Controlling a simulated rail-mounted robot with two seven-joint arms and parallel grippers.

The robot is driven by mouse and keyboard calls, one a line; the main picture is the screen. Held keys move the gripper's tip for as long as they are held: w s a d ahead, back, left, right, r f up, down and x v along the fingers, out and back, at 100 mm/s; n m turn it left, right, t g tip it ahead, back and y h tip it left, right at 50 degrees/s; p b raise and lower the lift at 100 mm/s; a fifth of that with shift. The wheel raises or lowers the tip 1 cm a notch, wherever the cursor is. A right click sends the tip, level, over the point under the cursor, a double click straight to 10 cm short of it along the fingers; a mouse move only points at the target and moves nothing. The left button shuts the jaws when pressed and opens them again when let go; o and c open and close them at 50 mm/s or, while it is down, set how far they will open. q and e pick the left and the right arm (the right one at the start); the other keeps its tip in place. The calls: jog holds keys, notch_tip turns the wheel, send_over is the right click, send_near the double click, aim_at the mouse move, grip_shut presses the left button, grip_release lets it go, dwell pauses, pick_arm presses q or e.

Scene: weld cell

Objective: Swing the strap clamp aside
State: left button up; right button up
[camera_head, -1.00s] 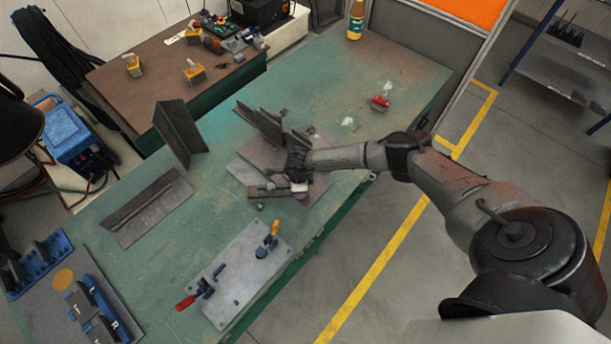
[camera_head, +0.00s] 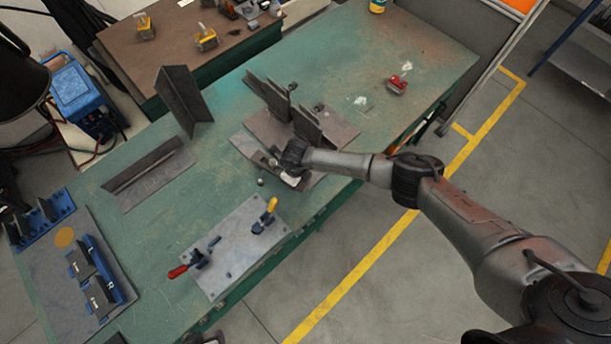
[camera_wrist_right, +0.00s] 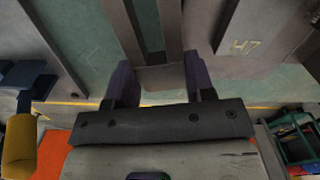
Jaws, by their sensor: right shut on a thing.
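The strap clamp (camera_head: 265,160) is a grey metal bar on the steel fixture plate (camera_head: 328,127) in the head view. My right gripper (camera_head: 288,174) is at the bar's near end. In the right wrist view the strap clamp (camera_wrist_right: 160,75) is a slotted bar, its end between the two dark fingers of my right gripper (camera_wrist_right: 160,85). The fingers are shut on it. Part of the bar is hidden by the gripper in the head view. My left gripper is not in view.
Upright steel plates (camera_head: 272,95) stand on the fixture just behind my right gripper. A plate with toggle clamps (camera_head: 240,245) lies nearer the front. Angle pieces (camera_head: 183,98) stand to the left. A red-handled item (camera_head: 397,85) is at the right. Table between is clear.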

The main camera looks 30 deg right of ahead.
dwell(0.4)
jog(key=o, duration=1.3)
jog(key=shift+r, duration=0.25)
notch_tip(320, 180, up, 13)
jog(key=shift+r+p, duration=0.15)
jog(key=shift+p, duration=0.25)
jog(key=shift+a, duration=0.1)
